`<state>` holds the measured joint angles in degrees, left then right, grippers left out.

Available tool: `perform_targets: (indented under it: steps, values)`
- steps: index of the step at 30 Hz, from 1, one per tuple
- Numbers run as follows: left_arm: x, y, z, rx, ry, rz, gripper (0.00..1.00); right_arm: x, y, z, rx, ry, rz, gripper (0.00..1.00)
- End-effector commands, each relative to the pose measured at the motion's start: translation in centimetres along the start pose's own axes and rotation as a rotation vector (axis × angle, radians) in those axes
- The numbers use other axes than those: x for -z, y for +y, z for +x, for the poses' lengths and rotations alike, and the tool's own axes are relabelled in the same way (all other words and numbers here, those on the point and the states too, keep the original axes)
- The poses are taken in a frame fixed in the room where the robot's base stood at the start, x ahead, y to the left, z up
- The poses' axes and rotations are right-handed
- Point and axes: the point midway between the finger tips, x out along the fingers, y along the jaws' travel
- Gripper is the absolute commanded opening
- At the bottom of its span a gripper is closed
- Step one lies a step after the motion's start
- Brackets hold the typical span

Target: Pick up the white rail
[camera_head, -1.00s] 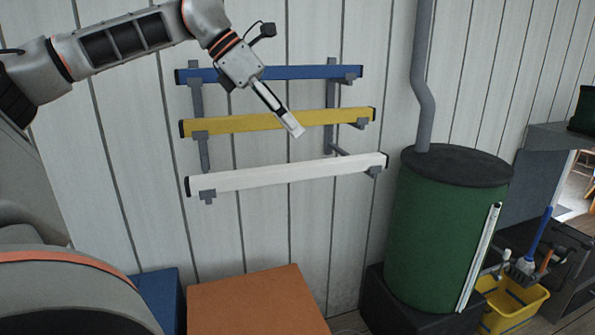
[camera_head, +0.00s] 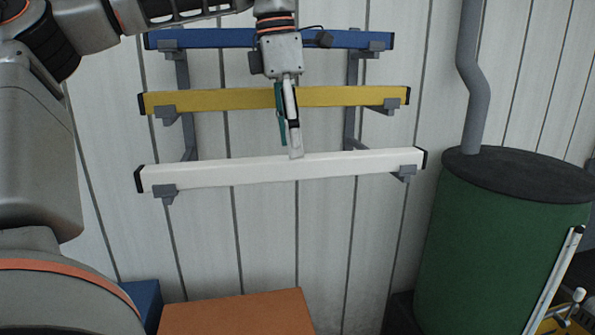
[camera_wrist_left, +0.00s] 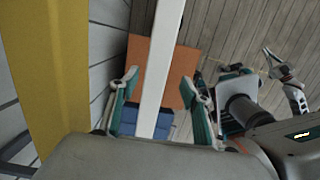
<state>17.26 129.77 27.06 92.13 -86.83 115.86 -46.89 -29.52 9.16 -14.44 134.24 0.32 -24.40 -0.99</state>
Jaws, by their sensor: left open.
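The white rail (camera_head: 225,174) lies level across the lowest pair of grey brackets on the wall, with dark end caps. My left gripper (camera_head: 296,154) points down over its middle, and its fingertips overlap the rail's top edge. In the left wrist view, the white rail (camera_wrist_left: 164,45) runs between the two spread fingers of my left gripper (camera_wrist_left: 159,78). The fingers stand apart from the rail on both sides. Whether they reach down beside it is unclear. Part of my right arm shows at the right of the wrist view; its jaw state is unclear.
A yellow rail (camera_head: 220,100) and a blue rail (camera_head: 220,39) rest on brackets above. A green drum (camera_head: 480,240) with a pipe stands to the right. An orange box (camera_head: 240,315) and a blue box (camera_head: 142,302) stand below. The wall space under the white rail is clear.

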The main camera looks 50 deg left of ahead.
Motion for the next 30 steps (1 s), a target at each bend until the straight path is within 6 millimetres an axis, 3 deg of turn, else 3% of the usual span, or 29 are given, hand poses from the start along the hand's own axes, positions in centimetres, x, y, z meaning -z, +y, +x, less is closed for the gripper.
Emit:
perform_targets:
  steps: [3,7,12,18,24,30]
  values:
    - [-0.1,0.4,2.4,0.008,0.009,0.0,0.47,-0.5,-0.5,0.2,0.009,-0.003,0.016,0.0]
    - [-0.1,0.6,4.2,0.008,0.007,0.0,0.47,-0.3,-1.0,0.3,0.019,0.005,0.03,0.0]
    - [0.0,0.5,4.9,0.003,0.002,-0.001,0.47,1.6,-1.2,0.5,0.02,0.045,0.046,0.0]
    - [0.0,0.5,4.7,0.001,-0.001,-0.002,0.47,2.1,-1.1,0.5,0.014,0.056,0.054,0.0]
    - [0.0,0.5,4.8,0.002,0.0,-0.002,0.0,1.8,-1.1,0.5,0.014,0.049,0.055,0.0]
    - [0.0,0.5,4.7,0.001,-0.001,-0.002,0.0,1.2,-1.2,0.5,0.016,0.037,0.052,0.0]
